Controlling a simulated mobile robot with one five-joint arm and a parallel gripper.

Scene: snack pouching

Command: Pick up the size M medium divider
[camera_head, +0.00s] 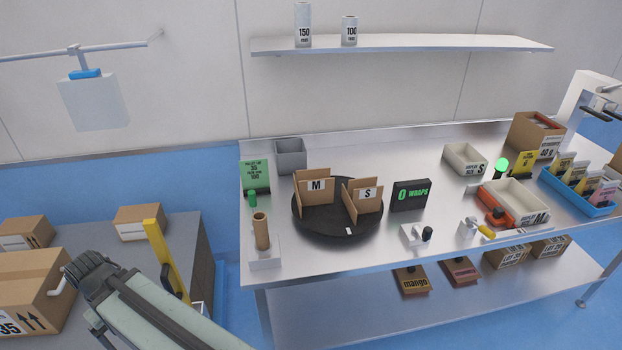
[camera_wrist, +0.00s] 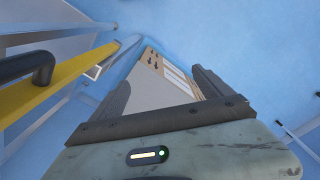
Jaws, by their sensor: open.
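The size M divider (camera_head: 313,190) is a brown cardboard piece with a white "M" label. It stands upright on the left side of a round black turntable (camera_head: 335,229) on the steel bench. A similar "S" divider (camera_head: 368,205) stands to its right. My gripper (camera_wrist: 165,98) shows in the wrist view, open, with nothing seen held. It is away from the bench, and neither divider shows in that view. My arm reaches across the lower left of the head view.
A yellow post (camera_head: 160,252) rises near my arm, beside large cardboard boxes (camera_head: 28,282).

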